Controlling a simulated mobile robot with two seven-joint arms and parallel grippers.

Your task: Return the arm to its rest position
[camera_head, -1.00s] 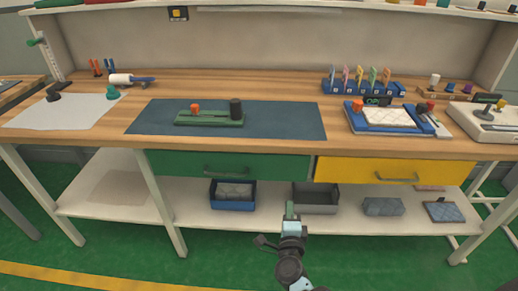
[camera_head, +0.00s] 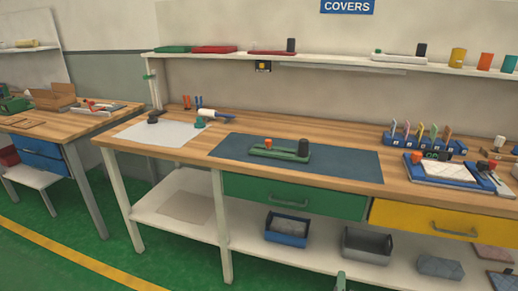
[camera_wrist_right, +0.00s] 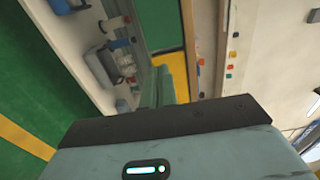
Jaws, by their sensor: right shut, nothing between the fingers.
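My right gripper (camera_head: 340,282) shows only as a small grey-green tip at the bottom edge of the head view, in front of the bench's lower shelf. In the right wrist view its fingers (camera_wrist_right: 166,86) are together with nothing held between them. The gripper is apart from the bench and its objects. My left gripper is in neither view. A white pad (camera_head: 452,170) lies in a blue tray (camera_head: 425,176) on the right of the bench top. Most of my right arm is hidden below the head view.
The wooden bench (camera_head: 340,134) has a green drawer (camera_head: 290,196) and a yellow drawer (camera_head: 440,220). A blue bin (camera_head: 287,229) and a grey bin (camera_head: 367,245) stand on the lower shelf. A second table (camera_head: 60,118) is at left. Green floor in front is clear.

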